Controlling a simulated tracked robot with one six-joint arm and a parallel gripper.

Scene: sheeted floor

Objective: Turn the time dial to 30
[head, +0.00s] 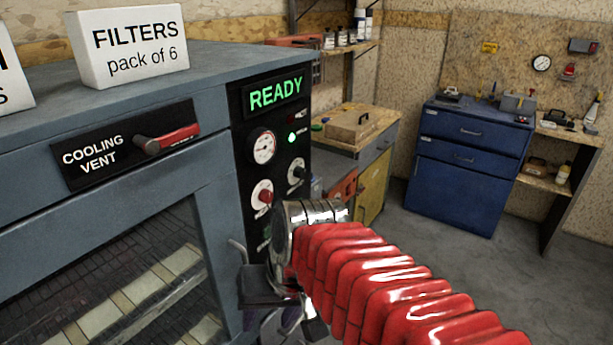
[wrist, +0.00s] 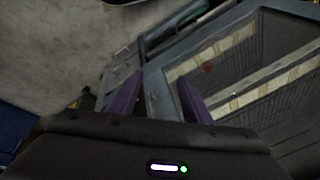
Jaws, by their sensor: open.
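The machine's black control panel (head: 276,110) is in the middle of the head view, with a green READY display (head: 275,93). Below the display are a round white gauge (head: 264,147), a black knob (head: 297,172) and a red knob (head: 263,194) on a white round scale. Their labels are too small to read, so I cannot tell which is the time dial. My gripper (head: 288,307) is low in front of the panel's lower end, partly hiding it. In the wrist view my gripper's purple fingers (wrist: 158,98) stand apart with nothing between them.
The machine's glass door (head: 120,285) fills the lower left. A red-handled cooling vent lever (head: 172,139) sits above it. A white FILTERS box (head: 131,45) stands on top. A wooden bench (head: 358,128) and a blue drawer cabinet (head: 465,165) stand behind. Grey floor is clear at right.

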